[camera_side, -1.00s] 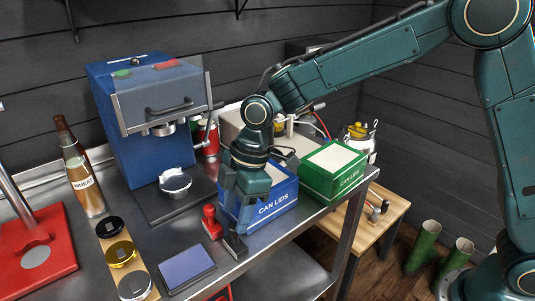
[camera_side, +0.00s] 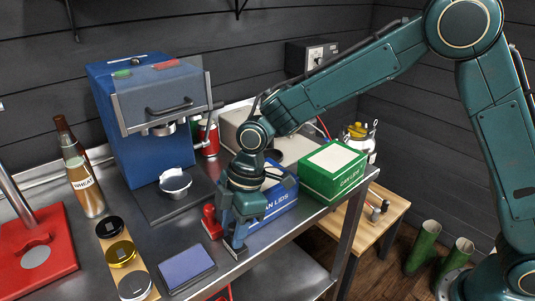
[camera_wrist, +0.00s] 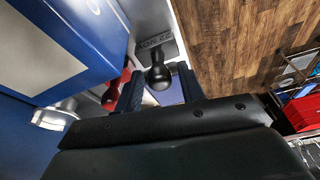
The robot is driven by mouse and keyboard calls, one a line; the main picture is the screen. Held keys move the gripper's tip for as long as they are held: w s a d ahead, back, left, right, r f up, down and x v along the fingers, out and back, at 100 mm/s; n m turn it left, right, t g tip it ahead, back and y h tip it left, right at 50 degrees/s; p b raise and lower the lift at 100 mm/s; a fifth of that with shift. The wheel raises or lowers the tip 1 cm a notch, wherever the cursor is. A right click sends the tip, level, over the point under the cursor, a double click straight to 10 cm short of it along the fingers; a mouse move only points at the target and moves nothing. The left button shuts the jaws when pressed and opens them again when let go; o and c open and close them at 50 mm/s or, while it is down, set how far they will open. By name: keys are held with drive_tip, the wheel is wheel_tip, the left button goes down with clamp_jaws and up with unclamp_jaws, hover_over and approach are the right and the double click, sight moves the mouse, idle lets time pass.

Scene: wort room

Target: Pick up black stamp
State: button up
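The black stamp (camera_side: 236,250) stands upright on the metal table near its front edge, and most of it is hidden behind my gripper in the side view. In the wrist view its round black handle (camera_wrist: 158,75) shows between my two fingers. My gripper (camera_side: 238,238) points down over the stamp. In the wrist view my gripper (camera_wrist: 160,92) has its fingers apart, one on each side of the handle, with a visible gap to it.
A red stamp (camera_side: 211,222) stands close on the left of my gripper. A blue ink pad (camera_side: 186,267) lies in front. The blue can-lid box (camera_side: 278,208) is right behind my gripper, and the green box (camera_side: 332,171) is farther right.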

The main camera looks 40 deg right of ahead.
sight(232, 226)
drive_tip(key=c, duration=0.7)
drive_tip(key=shift+r, duration=0.1)
wheel_tip(232, 226, up, 20)
drive_tip(key=shift+f, duration=0.1)
idle(0.3)
idle(0.4)
drive_tip(key=o, duration=0.3)
drive_tip(key=shift+c, duration=1.1)
drive_tip(key=shift+o, duration=0.6)
drive_tip(key=shift+c, duration=0.3)
drive_tip(key=shift+a+f, duration=0.1)
